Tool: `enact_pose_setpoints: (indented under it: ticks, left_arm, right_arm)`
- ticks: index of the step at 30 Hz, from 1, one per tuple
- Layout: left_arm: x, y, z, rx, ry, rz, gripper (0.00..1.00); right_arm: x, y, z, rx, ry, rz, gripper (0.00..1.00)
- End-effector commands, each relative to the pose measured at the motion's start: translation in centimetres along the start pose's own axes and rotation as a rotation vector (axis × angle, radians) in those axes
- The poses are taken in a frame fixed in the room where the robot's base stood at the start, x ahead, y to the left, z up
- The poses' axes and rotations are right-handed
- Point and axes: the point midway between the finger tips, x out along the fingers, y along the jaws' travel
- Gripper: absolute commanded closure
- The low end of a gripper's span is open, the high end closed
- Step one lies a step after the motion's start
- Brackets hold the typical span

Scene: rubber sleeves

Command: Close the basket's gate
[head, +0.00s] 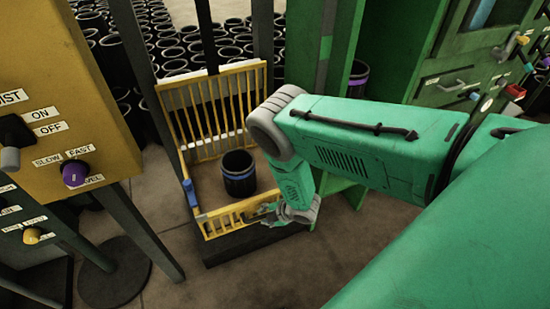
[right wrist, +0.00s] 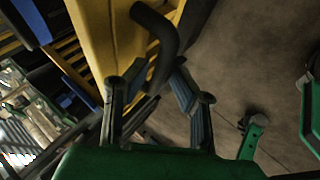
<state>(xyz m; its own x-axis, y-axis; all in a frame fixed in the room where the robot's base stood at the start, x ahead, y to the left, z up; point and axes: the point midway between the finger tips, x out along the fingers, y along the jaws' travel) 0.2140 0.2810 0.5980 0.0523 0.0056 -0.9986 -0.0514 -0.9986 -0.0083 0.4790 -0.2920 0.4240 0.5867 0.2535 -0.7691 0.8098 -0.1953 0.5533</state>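The yellow barred basket (head: 215,112) stands in the middle of the head view. A black rubber sleeve with a blue band (head: 239,174) stands upright inside it. The basket's low barred front (head: 228,217), which looks like its gate, faces me; I cannot tell how far it is open. My right gripper (head: 268,213) is at the right end of this front, small and partly hidden. In the right wrist view a yellow panel (right wrist: 105,30) carries a black curved handle (right wrist: 163,40). My gripper's fingers are apart, on either side of the handle's lower part. My left gripper is out of view.
A yellow control box (head: 65,110) with a purple knob (head: 75,174) stands at the left. A green machine (head: 450,75) stands at the right. Many black sleeves (head: 175,52) stand behind the basket. Bare floor (head: 240,280) lies in front of it.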

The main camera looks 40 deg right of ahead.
Motion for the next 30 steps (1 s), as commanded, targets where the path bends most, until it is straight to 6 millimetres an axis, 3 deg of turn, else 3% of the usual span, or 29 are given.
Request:
enact_pose_setpoints:
  ticks: [9, 15, 30]
  left_arm:
    - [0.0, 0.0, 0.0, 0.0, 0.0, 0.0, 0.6]
    - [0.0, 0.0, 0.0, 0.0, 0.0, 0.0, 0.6]
    - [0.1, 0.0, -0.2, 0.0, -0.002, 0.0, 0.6]
  right_arm:
    - [-6.4, 0.0, -0.1, -0.001, -0.001, 0.0, 0.78]
    - [-8.9, 0.0, -0.1, -0.001, 0.0, 0.0, 0.78]
    - [-9.5, 0.0, -0.1, -0.001, 0.001, 0.001, 0.78]
